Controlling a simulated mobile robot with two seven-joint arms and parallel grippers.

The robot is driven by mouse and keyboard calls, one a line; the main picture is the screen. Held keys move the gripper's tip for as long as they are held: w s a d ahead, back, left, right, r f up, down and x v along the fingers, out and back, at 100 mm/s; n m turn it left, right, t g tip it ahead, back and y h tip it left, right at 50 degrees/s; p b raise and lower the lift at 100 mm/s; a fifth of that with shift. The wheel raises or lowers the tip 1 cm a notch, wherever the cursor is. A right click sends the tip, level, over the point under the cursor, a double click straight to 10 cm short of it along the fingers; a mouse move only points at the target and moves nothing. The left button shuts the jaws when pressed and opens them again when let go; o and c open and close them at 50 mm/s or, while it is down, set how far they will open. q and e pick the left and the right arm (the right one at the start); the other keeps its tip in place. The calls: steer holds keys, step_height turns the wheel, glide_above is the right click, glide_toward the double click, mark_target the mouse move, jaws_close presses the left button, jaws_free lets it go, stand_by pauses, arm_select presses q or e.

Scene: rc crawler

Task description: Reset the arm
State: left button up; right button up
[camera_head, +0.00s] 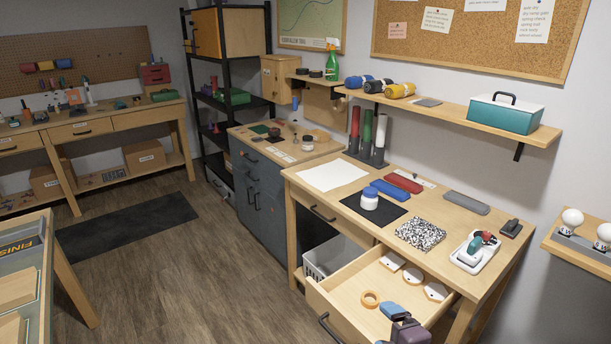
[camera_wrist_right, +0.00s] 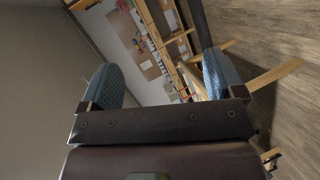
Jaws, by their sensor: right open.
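My right gripper (camera_wrist_right: 160,82) shows in the right wrist view with its two blue ridged fingers wide apart. Nothing is between the fingers. In the head view part of my right gripper (camera_head: 396,314) shows at the bottom edge, with teal fingers and a purple body. It appears in front of the open drawer (camera_head: 338,309) of the wooden workbench (camera_head: 445,251); whether it touches the drawer cannot be told. My left gripper is in neither view.
On the workbench are a white jar (camera_head: 369,199), a black mat (camera_head: 352,207) and a white tray (camera_head: 465,258). A grey basket (camera_head: 333,257) stands below. The floor (camera_head: 190,270) at left is largely clear.

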steer(key=s+d+f+m+g+h+b, duration=0.1)
steer(key=s+d+f+m+b, duration=0.3)
steer(key=s+f+m, duration=0.5)
steer(key=s+d+f+m+g+h+b, duration=0.1)
steer(key=s+d+f+m+h+b, duration=0.3)
steer(key=s+d+f+m, duration=0.3)
step_height(320, 180, down, 5)
steer(key=s+m, duration=0.2)
steer(key=m, duration=0.1)
steer(key=shift+s+r+h, duration=0.15)
steer(key=shift+s+h, duration=0.05)
steer(key=shift+h, duration=0.1)
steer(key=shift+c, duration=0.5)
